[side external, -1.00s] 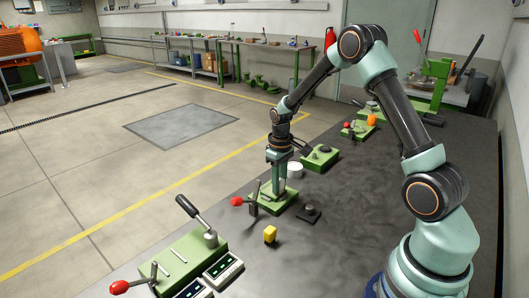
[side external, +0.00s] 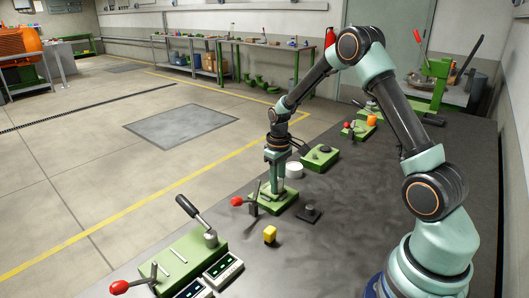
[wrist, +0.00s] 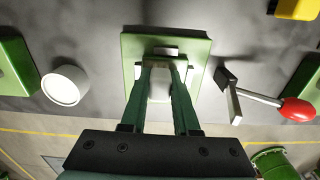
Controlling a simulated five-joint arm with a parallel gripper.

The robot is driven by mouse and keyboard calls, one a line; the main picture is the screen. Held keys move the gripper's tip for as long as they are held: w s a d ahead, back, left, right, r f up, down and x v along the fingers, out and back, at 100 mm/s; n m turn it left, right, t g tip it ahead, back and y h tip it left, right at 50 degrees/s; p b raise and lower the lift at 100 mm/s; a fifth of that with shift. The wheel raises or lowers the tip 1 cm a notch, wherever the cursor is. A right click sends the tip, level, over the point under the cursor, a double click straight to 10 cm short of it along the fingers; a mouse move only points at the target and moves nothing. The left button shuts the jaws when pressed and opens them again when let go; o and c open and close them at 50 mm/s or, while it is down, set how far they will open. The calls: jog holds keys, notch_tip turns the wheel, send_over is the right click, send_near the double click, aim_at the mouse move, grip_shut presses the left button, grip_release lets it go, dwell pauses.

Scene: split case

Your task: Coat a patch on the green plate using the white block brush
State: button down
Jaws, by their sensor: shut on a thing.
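The green plate (side external: 284,207) lies on the dark bench top, and its flat face shows in the wrist view (wrist: 196,50). My gripper (side external: 275,188) points down over the plate. In the wrist view my gripper's fingers (wrist: 161,72) are closed on the white block brush (wrist: 160,87), which sits between them over the plate's near middle. A small pale rectangle shows on the plate just beyond the fingertips. The brush's lower face is hidden, so I cannot tell whether it touches the plate.
A white round container (side external: 294,170) stands beside the plate. A lever with a red knob (side external: 237,201) is close to the plate's other side. A yellow block (side external: 270,234) and a small dark block (side external: 309,213) stand nearby.

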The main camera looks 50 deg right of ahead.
jog(key=shift+s, duration=0.85)
jog(key=shift+s+a, duration=0.4)
jog(key=shift+a, duration=0.05)
jog(key=shift+w+a, duration=0.15)
jog(key=shift+a, duration=0.05)
jog(key=shift+w, duration=3.1)
jog(key=shift+s, duration=3.2)
notch_tip(320, 180, up, 8)
jog(key=shift+d, duration=0.1)
